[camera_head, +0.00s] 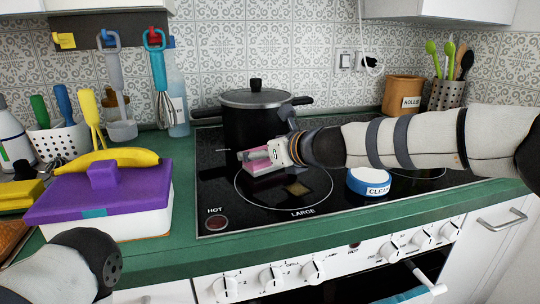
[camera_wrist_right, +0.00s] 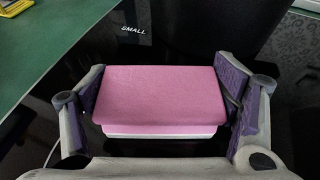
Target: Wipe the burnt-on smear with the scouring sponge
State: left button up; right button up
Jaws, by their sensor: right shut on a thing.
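The scouring sponge (camera_head: 262,167) is a pink block over the left part of the black glass hob. In the right wrist view the sponge (camera_wrist_right: 165,95) shows its pink face and a thin white layer at the near edge. My right gripper (camera_head: 256,156) is shut on the sponge, one finger at each side. The burnt-on smear (camera_head: 298,188) is a brownish patch inside the large ring, just right of and nearer than the sponge. I cannot tell whether the sponge touches the glass. My left arm shows at the lower left, its gripper out of view.
A lidded black pot (camera_head: 255,118) stands close behind the sponge. A purple-lidded box (camera_head: 105,190) with a banana (camera_head: 108,159) is on the left counter (camera_head: 150,250). Knobs line the front.

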aim_at(275, 174)
jog(key=shift+w+a, duration=0.1)
jog(key=shift+s+d, duration=0.25)
jog(key=shift+s, duration=0.1)
jog(key=shift+s+d+p, duration=0.55)
jog(key=shift+s+d, duration=0.3)
jog(key=shift+s, duration=0.15)
pick_arm(q)
jog(key=shift+w+r+t, duration=0.3)
jog(key=shift+w+r, duration=0.4)
pick_arm(e)
jog(key=shift+s+d, duration=0.35)
jog(key=shift+s, duration=0.15)
pick_arm(q)
jog(key=shift+w+r+t+p, duration=0.4)
jog(key=shift+w+r+p, duration=0.35)
jog(key=shift+w+r, duration=0.1)
pick_arm(e)
jog(key=shift+s+d, duration=0.7)
jog(key=shift+s, duration=0.25)
jog(key=shift+s+d, duration=0.65)
jog(key=shift+s, duration=0.25)
